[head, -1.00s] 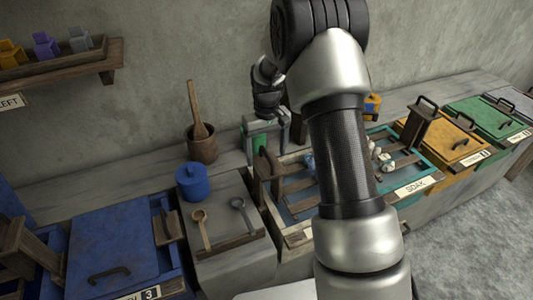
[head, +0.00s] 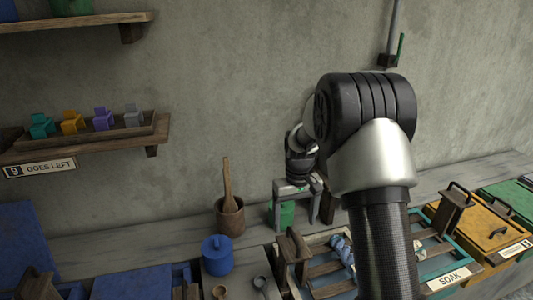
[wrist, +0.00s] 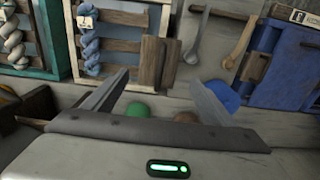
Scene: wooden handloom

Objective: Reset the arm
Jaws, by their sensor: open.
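My gripper (head: 297,203) hangs at the end of my raised arm, fingers pointing down, above the back of the counter near a green pot (head: 283,214). In the wrist view my gripper (wrist: 155,95) has its two fingers spread wide with nothing between them. A wooden handle block (wrist: 157,62) lies beyond the fingertips. The green pot shows partly behind the gripper body in the wrist view (wrist: 137,110).
A mortar with pestle (head: 230,215) and a blue pot (head: 217,255) stand left of my gripper. The soak tray (head: 440,245) with skeins and yellow bin (head: 480,235) are to the right. A shelf (head: 90,145) holds small coloured pieces.

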